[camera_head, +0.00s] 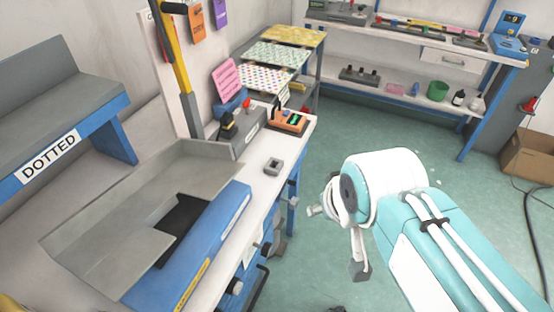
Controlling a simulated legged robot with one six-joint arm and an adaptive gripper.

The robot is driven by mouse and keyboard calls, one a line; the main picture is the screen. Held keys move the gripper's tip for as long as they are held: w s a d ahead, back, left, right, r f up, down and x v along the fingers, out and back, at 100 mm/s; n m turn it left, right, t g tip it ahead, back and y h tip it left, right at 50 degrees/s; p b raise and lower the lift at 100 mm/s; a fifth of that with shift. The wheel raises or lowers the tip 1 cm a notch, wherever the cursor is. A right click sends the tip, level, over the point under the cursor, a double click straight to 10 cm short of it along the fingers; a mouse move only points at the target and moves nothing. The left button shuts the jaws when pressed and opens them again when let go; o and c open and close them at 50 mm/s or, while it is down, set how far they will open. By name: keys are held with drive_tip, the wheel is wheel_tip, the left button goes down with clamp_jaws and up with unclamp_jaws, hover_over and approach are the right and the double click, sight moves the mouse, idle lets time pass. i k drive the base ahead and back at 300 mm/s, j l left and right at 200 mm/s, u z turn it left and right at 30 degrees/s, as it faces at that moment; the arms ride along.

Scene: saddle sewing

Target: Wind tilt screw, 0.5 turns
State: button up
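My arm (400,200), teal and white, reaches in from the lower right. Its end is mostly behind the big white joint, and a grey part of my gripper (359,268) hangs below it over the floor. Its fingers do not show clearly. Dark knobs and handles stick out from the right side of the white bench: an upper one (272,246) and a lower one (235,287). I cannot tell which, if any, is the tilt screw. My gripper is to the right of them, apart from them, and nothing held shows.
The white bench (262,172) carries a grey metal tray (100,235), a blue unit (190,260), a small grey block (274,165) and an orange device (289,121). A shelf rack (405,80) stands at the back. Green floor (325,150) lies open between. A cardboard box (530,155) stands right.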

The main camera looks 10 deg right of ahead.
sight(294, 202)
drive_tip(key=i+l, duration=0.2)
drive_tip(key=l, duration=0.15)
drive_tip(key=i+l, duration=0.25)
drive_tip(key=i+l+u, duration=0.4)
drive_tip(key=l, duration=0.2)
drive_tip(key=l+u, duration=0.35)
drive_tip(key=l, duration=0.25)
drive_tip(key=u, duration=1.05)
drive_tip(key=i+l, duration=0.05)
